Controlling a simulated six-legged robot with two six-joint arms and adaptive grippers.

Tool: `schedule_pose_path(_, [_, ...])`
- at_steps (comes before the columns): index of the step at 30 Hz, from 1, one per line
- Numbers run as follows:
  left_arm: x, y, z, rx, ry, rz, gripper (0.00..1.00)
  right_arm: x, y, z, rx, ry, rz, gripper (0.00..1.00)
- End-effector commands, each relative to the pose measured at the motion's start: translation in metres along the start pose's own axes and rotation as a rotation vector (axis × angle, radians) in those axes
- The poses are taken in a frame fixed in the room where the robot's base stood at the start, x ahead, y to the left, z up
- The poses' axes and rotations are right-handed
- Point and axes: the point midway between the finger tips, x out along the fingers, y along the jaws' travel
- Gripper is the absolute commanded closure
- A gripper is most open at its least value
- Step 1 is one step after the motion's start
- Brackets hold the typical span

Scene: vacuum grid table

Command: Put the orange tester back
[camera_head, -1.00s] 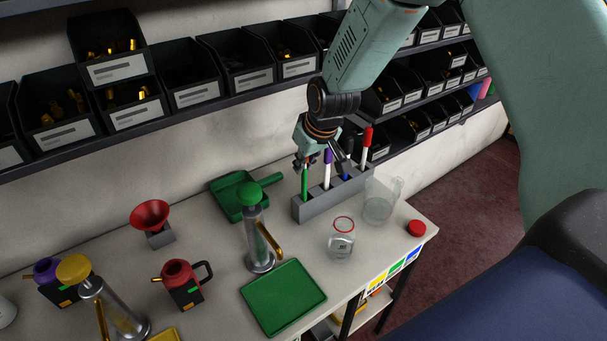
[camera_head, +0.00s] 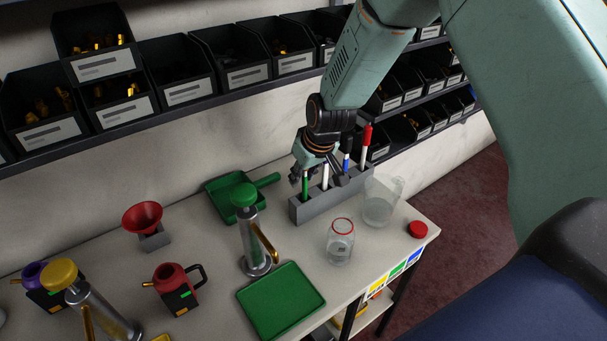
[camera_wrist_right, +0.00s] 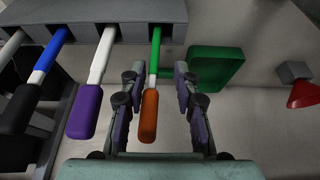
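The orange tester (camera_wrist_right: 149,115) has an orange handle and a green shaft. In the right wrist view the shaft runs into an end slot of the grey holder (camera_wrist_right: 90,12). In the head view only its green shaft (camera_head: 305,185) shows, upright in the holder (camera_head: 318,207); my gripper hides the handle. My right gripper (camera_wrist_right: 160,95) is open, one finger on each side of the orange handle, with a clear gap on the right. In the head view this gripper (camera_head: 305,172) is above the holder's left end. My left gripper is not in view.
Purple-handled (camera_wrist_right: 84,110) and black-handled (camera_wrist_right: 20,108) testers stand beside it in the holder. A green dustpan (camera_head: 228,198), a green-topped dispenser (camera_head: 252,235), a glass jar (camera_head: 340,243) and a clear jug (camera_head: 380,200) are close by. Shelf bins (camera_head: 245,60) line the wall behind.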

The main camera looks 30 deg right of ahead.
Motion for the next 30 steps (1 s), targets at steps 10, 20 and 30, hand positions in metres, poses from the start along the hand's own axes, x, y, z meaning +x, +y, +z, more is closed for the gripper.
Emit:
schedule_pose_path(10, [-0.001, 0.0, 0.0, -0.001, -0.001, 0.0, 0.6, -0.002, 0.0, -0.001, 0.0, 0.0, 0.0, 0.64])
schedule_pose_path(20, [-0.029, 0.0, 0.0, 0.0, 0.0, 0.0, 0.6, -0.04, 0.0, -0.004, -0.001, 0.001, -0.001, 0.64])
schedule_pose_path(30, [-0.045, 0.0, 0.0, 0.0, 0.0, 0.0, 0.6, -0.083, 0.0, -0.004, 0.001, 0.003, -0.002, 0.64])
